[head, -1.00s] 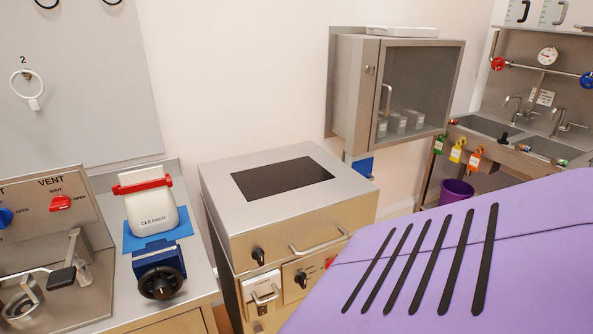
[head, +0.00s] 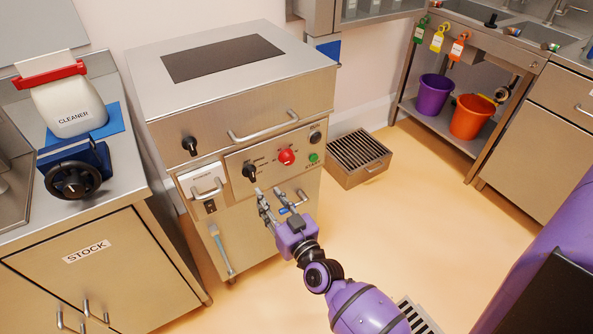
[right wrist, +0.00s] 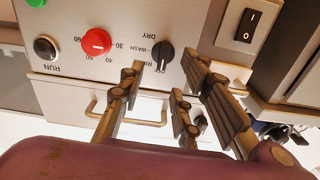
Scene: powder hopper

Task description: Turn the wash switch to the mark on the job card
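The wash switch is a black knob (head: 249,171) on the steel machine's front panel. It also shows in the right wrist view (right wrist: 163,56), upside down, with DRY and WASH lettering beside it and a third label partly hidden. I cannot tell for sure which mark it points to. My right gripper (head: 267,191) is just below and in front of the knob. In the right wrist view its fingers (right wrist: 167,75) are apart and empty, with the knob beyond the gap between them. I cannot make out a job card. My left gripper is not in view.
A red dial (head: 286,157) and a green START button (head: 313,158) are right of the knob. A rocker switch (right wrist: 248,26) is close by. A bar handle (head: 264,126) crosses the drawer above. A grated steel box (head: 358,157) stands on the floor to the right.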

